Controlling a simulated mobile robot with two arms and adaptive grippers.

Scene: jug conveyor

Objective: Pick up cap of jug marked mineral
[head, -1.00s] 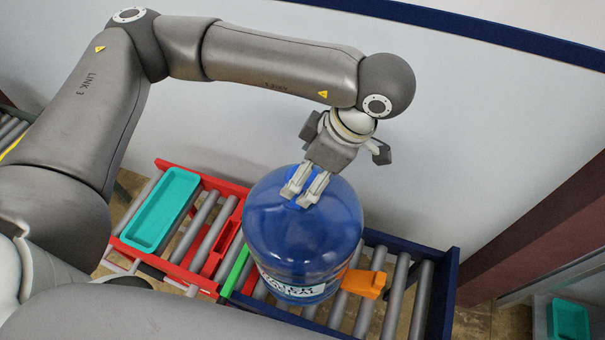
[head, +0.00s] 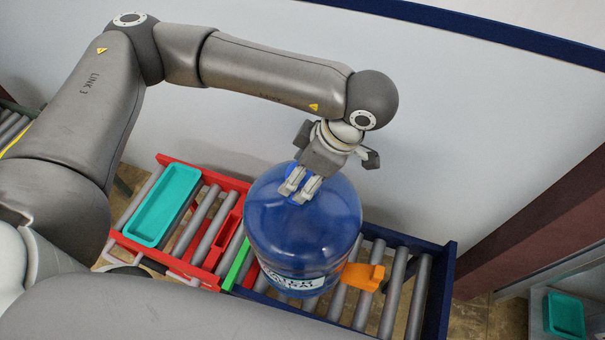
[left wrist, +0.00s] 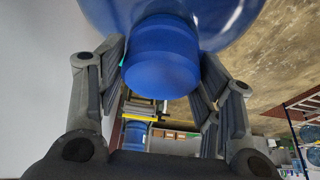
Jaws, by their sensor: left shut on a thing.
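The large translucent blue jug (head: 310,235) stands upright on the conveyor in the head view. Its white label shows only partly at the bottom, with letters ending in "RAL". My left gripper (head: 300,190) reaches down onto the jug's top, around the blue cap (left wrist: 160,65). In the left wrist view the gripper's two fingers (left wrist: 165,78) stand on either side of the cap, and the gripper is shut on it. The cap sits at the jug's neck; I cannot tell whether it is loose. My right gripper is not in view.
A red-framed conveyor section (head: 205,165) holds a teal tray (head: 162,205). The jug stands on a blue-framed roller section (head: 448,285) with an orange stop (head: 362,275) beside it. A white wall (head: 480,140) rises behind. Another teal tray (head: 566,315) is at lower right.

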